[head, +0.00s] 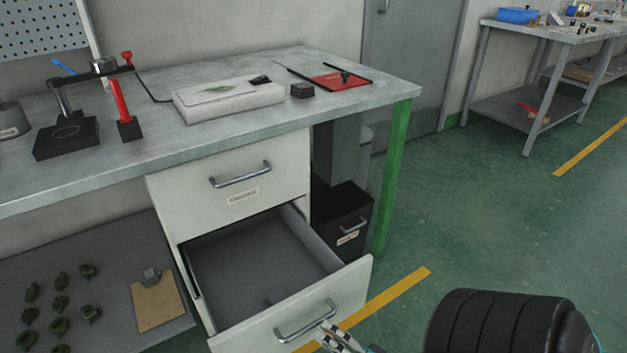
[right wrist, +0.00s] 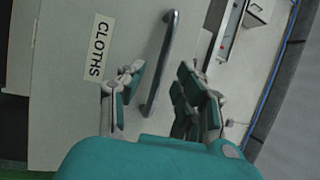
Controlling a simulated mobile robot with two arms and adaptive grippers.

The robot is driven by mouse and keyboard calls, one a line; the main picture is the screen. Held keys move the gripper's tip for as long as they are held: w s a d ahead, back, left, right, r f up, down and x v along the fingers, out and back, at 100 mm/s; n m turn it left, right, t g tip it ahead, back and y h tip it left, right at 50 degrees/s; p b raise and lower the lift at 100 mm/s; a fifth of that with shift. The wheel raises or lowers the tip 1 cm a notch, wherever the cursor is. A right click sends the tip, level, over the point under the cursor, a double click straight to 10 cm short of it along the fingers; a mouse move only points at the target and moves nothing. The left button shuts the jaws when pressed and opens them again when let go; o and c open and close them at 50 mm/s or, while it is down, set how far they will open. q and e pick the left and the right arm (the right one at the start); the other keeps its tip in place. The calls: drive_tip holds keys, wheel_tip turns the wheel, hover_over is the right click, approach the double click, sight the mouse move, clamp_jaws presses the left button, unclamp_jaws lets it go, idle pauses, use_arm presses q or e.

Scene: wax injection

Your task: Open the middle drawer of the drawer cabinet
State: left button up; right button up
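The white drawer cabinet (head: 160,210) stands under the workbench. Its top drawer (head: 240,185) is shut. The drawer below it (head: 350,285) is pulled well out, and its grey inside shows. Its metal handle (head: 305,322) is at the bottom of the head view. In the right wrist view the handle (right wrist: 160,65) lies between the spread fingers, beside a "CLOTHS" label (right wrist: 97,47). My right gripper (right wrist: 160,82) is open, its fingers apart from the handle. In the head view only part of it (head: 338,340) shows, at the handle's right end. My left gripper is out of view.
A black bin (head: 341,225) stands right of the cabinet, near the green table leg (head: 393,175). A clipboard (head: 157,300) and several dark green pieces lie on the low shelf (head: 110,255). The green floor at right is clear. Another bench (head: 545,30) stands farther back.

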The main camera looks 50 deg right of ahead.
drive_tip(key=v, duration=0.7)
drive_tip(key=shift+s, duration=0.35)
drive_tip(key=shift+d+f, duration=0.1)
